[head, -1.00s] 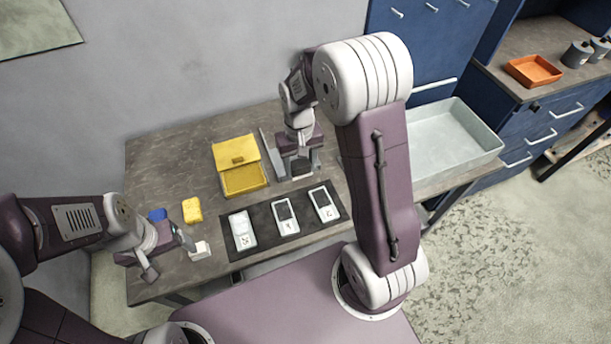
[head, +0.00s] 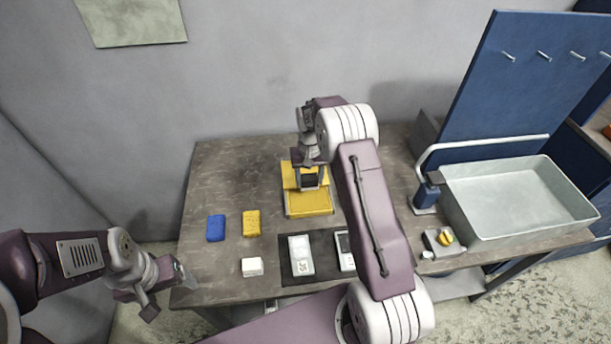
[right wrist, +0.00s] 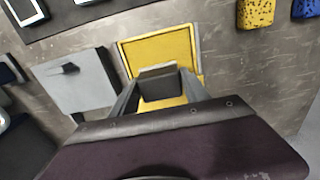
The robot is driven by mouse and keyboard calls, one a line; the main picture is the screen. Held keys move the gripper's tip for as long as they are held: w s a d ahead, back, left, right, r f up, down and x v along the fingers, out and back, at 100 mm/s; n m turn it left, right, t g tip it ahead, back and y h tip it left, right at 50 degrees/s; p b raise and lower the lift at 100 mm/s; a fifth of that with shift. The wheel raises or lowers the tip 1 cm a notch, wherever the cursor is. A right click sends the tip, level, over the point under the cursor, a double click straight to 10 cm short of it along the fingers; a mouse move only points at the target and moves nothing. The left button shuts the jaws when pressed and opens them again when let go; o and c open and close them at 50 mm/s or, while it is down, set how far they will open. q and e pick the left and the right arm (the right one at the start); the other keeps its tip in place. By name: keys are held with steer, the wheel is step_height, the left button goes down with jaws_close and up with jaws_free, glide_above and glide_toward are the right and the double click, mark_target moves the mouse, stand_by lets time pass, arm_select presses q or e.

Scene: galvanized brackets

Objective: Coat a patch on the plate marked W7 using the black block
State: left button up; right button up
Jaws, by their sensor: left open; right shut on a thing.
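My right gripper (head: 310,172) is shut on the black block (head: 309,181), holding it above the open yellow box (head: 309,205). The right wrist view also shows the block (right wrist: 162,88) between the fingers, in front of the yellow box (right wrist: 158,48); I cannot tell whether they touch. Small plates with white frames lie on a black mat (head: 294,280): a left one (head: 301,266) and a middle one (head: 343,240). My right arm hides the rest of the mat. The plates' marks are too small to read. My left gripper (head: 168,292) is open and empty at the table's left front.
A blue sponge (head: 215,228), a yellow sponge (head: 251,222) and a white block (head: 252,267) lie left of the mat. A grey box (right wrist: 78,82) is beside the yellow box.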

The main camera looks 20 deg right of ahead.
steer(key=shift+a+f+b, duration=0.15)
steer(key=shift+f+b, duration=0.15)
steer(key=shift+f, duration=0.05)
steer(key=b, duration=0.4)
glide_above(309, 198)
step_height(309, 198, down, 4)
steer(key=shift+w+f, duration=0.1)
steer(key=shift+f, duration=0.55)
steer(key=shift+f+b, duration=0.4)
steer(key=shift+f, duration=0.05)
stand_by(1.3)
step_height(309, 198, up, 7)
steer(key=p, duration=0.6)
stand_by(0.5)
